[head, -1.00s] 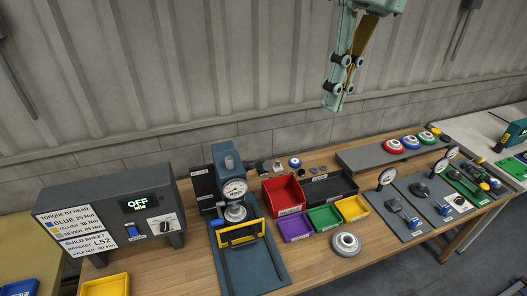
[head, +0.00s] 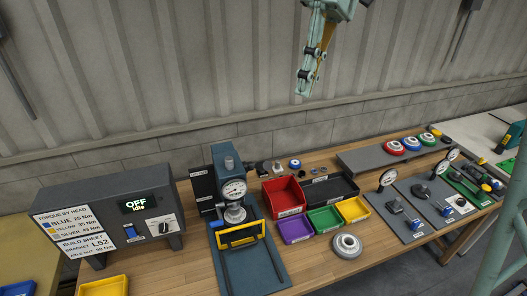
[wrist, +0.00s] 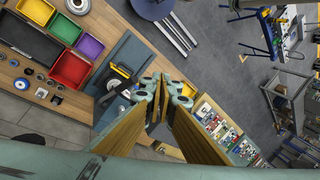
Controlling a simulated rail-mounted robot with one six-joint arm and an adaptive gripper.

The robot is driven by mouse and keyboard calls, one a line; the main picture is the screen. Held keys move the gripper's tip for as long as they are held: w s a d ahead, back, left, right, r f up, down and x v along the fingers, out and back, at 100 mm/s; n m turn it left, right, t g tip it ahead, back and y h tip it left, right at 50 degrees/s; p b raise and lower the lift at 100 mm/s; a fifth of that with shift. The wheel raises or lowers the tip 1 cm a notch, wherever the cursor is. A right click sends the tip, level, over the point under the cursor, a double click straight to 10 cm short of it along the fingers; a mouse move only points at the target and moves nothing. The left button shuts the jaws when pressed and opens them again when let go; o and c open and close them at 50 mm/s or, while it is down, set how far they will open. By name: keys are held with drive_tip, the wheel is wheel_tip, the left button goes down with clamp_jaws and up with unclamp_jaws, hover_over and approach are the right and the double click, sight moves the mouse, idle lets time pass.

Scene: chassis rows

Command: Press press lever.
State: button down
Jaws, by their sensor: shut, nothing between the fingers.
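The press (head: 228,180) stands on the bench in the head view, a dark blue-grey column with a round dial gauge on its front. A yellow bar handle (head: 241,234) spans the front of its base, which looks like the press lever. It also shows in the wrist view (wrist: 121,71), left of my fingers. My gripper (head: 303,92) hangs high in front of the wall, up and to the right of the press, clear of it. Its fingers (wrist: 166,84) are shut with nothing between them.
A control box (head: 110,215) reading OFF stands left of the press. A red bin (head: 283,194), a black bin (head: 325,188) and smaller bins lie to the right. A round metal part (head: 346,246) sits near the front edge. Gauge stations fill the right end.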

drive_tip(key=w+a+f+n+g+b, duration=0.1)
drive_tip(key=w+a+f+n+g, duration=0.1)
drive_tip(key=w+f, duration=0.6)
drive_tip(key=w+a+f+n+g+y+b, duration=0.1)
drive_tip(key=w+a+f+n+g+b, duration=0.1)
drive_tip(key=w+a+f+n, duration=0.3)
drive_tip(key=shift+w+f+n+g+y, duration=0.3)
drive_tip(key=shift+w+f+n+g, duration=0.45)
drive_tip(key=shift+w+f, duration=1.4)
drive_tip(key=shift+w+r, duration=0.55)
drive_tip(key=shift+r, duration=0.05)
drive_tip(key=shift+s, duration=0.1)
drive_tip(key=p, duration=0.1)
hover_over(257, 166)
drive_tip(key=w+d, duration=0.2)
drive_tip(key=w, duration=0.1)
drive_tip(key=f, duration=0.8)
drive_tip(key=shift+s+a, duration=0.2)
drive_tip(key=shift+s+d+f, duration=0.3)
drive_tip(key=shift+s+f, duration=0.15)
drive_tip(key=shift+f, duration=0.2)
